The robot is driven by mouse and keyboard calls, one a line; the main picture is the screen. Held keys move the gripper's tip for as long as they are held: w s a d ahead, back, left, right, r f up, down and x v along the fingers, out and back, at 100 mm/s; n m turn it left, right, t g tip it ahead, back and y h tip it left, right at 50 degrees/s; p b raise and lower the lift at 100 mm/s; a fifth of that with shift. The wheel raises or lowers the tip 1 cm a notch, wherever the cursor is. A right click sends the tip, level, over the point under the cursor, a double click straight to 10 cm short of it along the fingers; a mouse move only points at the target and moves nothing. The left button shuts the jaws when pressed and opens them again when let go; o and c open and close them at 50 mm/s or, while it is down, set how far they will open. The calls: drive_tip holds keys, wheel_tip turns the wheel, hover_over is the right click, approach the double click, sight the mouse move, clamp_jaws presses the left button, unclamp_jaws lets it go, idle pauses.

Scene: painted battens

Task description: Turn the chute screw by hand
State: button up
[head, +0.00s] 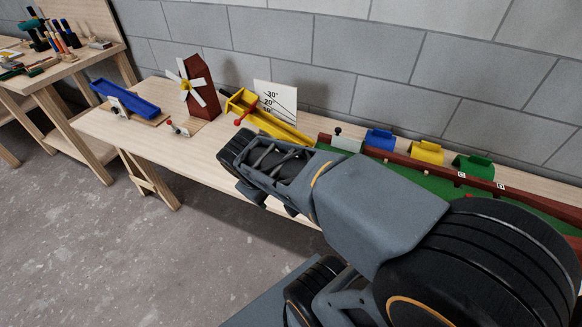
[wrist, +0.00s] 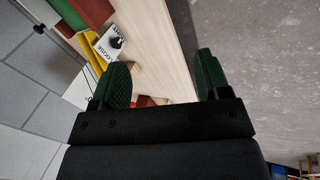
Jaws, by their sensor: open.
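A yellow chute (head: 275,122) stands on the bench, with a red-ended lever (head: 241,119) at its left end. At its right end, a black knob (head: 338,131) rises by a white plate (head: 347,143). The knob lies outside the pads, up and left of the left one. In the head view my arm hides the fingers.
A white angle card (head: 277,103) stands behind the chute. A dark red windmill (head: 200,90) and a blue tray (head: 124,100) are to the left. A green-floored channel (head: 405,165) with coloured bins runs right. A grey block wall closes the back.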

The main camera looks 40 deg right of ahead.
drive_tip(key=w+d+f+n+h+b, duration=0.35)
drive_tip(key=d+f+b, duration=0.3)
drive_tip(key=f, duration=0.35)
drive_tip(key=w+d+f+n+t+h+b, duration=0.1)
drive_tip(key=w+f+n+t+h+b, duration=0.1)
drive_tip(key=w+f+n+b, duration=0.2)
drive_tip(key=w+d+f+n+t+h+b, duration=0.1)
drive_tip(key=w+f+n+t+h+b, duration=0.1)
drive_tip(key=b, duration=0.6)
drive_tip(key=w+d+f+n+t+h+b, duration=0.1)
drive_tip(key=w+f+n+t+h+b, duration=0.1)
drive_tip(key=w+f+n+h+b, duration=0.2)
drive_tip(key=shift+w+d+f+n+h+b, duration=0.15)
drive_tip(key=shift+w+f+n+b, duration=0.55)
drive_tip(key=shift+w+f, duration=0.25)
drive_tip(key=shift+w+d+f+n+h+b, duration=0.15)
drive_tip(key=shift+w+f+n+b, duration=0.3)
drive_tip(key=shift+w+f+n, duration=0.45)
drive_tip(key=shift+t, duration=0.4)
drive_tip(key=b+x, duration=0.3)
drive_tip(key=x, duration=1)
drive_tip(key=shift+w+d, duration=0.2)
drive_tip(key=shift+w, duration=0.05)
drive_tip(key=shift+c, duration=0.2)
drive_tip(key=c, duration=0.9)
